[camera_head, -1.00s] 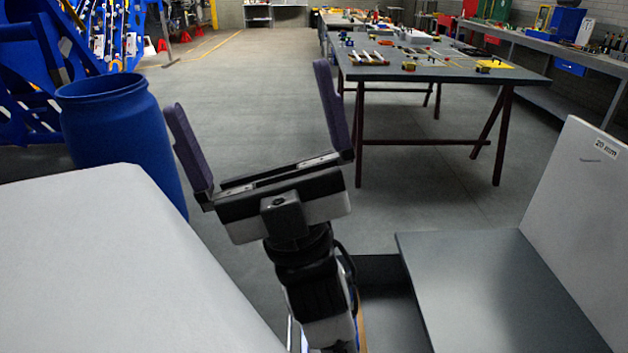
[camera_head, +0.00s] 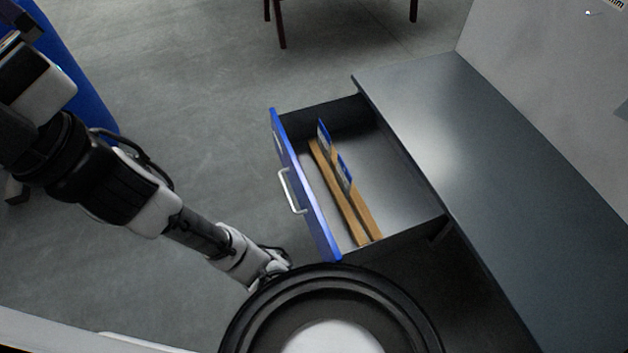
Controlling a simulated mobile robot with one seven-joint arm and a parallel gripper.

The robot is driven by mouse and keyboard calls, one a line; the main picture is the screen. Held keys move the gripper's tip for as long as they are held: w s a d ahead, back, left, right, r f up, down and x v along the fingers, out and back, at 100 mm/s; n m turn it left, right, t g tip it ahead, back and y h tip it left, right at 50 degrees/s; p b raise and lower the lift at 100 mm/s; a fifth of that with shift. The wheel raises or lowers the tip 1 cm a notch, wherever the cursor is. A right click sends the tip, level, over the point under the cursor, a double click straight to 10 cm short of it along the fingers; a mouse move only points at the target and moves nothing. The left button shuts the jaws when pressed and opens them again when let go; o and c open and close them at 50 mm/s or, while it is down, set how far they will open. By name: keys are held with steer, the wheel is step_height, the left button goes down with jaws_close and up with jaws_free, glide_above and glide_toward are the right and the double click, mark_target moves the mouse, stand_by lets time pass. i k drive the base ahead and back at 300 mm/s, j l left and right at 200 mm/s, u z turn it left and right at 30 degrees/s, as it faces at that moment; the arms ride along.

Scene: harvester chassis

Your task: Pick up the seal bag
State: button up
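Two small blue-and-white packets stand on edge in an open drawer (camera_head: 400,190); they look like seal bags. The farther packet (camera_head: 324,136) and the nearer packet (camera_head: 345,173) are held between two wooden strips (camera_head: 340,197). I cannot read their labels. My gripper (camera_head: 22,40) is at the upper left edge of the picture, well to the left of the drawer and partly cut off. Its fingertips do not show clearly, so I cannot tell whether it is open, and no held object is visible.
The drawer has a blue front (camera_head: 303,190) with a pale handle (camera_head: 291,191), under a dark grey worktop (camera_head: 480,150). A white panel (camera_head: 560,80) rises behind the worktop. A blue barrel (camera_head: 75,75) stands behind my arm. Grey floor is clear between barrel and drawer.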

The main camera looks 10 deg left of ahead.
mark_target(343, 177)
steer(key=z, duration=0.25)
steer(key=i+j+z, duration=0.1)
steer(key=j+z, duration=0.3)
steer(key=i+j+z, duration=0.1)
steer(key=j+z, duration=0.15)
steer(key=z, duration=0.2)
steer(key=j+z, duration=0.25)
steer(key=j, duration=1.65)
